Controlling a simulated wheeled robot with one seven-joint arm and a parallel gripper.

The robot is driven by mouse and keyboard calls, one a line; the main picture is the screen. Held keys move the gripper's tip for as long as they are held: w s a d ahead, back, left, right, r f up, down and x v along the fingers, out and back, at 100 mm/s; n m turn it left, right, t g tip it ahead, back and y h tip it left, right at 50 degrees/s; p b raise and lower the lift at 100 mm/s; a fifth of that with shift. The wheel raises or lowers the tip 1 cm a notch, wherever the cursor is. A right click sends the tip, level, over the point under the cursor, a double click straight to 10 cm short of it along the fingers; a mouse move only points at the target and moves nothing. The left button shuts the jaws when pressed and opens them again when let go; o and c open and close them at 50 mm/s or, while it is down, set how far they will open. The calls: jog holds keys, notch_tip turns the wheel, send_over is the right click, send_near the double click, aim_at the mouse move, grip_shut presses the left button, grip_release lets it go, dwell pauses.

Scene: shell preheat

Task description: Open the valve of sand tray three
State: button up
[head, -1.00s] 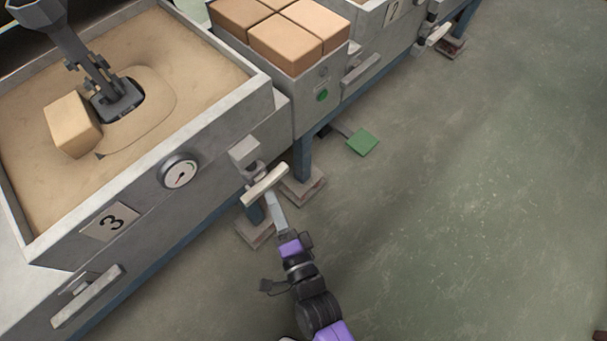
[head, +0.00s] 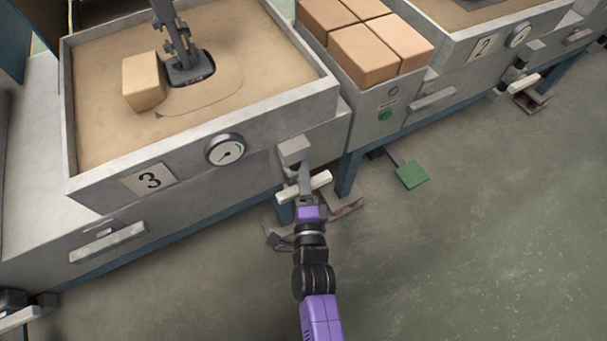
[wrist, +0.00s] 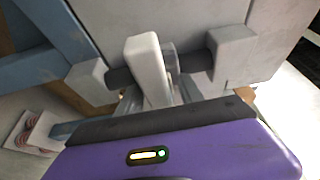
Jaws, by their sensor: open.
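Sand tray three (head: 125,193) is a grey bin of sand with a "3" plate, at the left of the head view. Its valve has a pale lever handle (head: 320,180) on the front, below and right of the round gauge (head: 225,150). In the wrist view the handle (wrist: 146,60) stands in front of a dark pipe between two grey blocks. My gripper (head: 305,178) is open and overlaps the handle in the head view. In the wrist view a grey finger shows just right of the handle; the other finger is mostly hidden. Contact cannot be told.
A grey box of tan bricks (head: 365,55) stands right of tray three, with a green pedal (head: 411,175) on the floor below. Tray two (head: 485,45) is farther right. A pale front handle (head: 107,243) is at lower left. The floor at right is clear.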

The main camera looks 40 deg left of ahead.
grip_shut()
dwell(1.4)
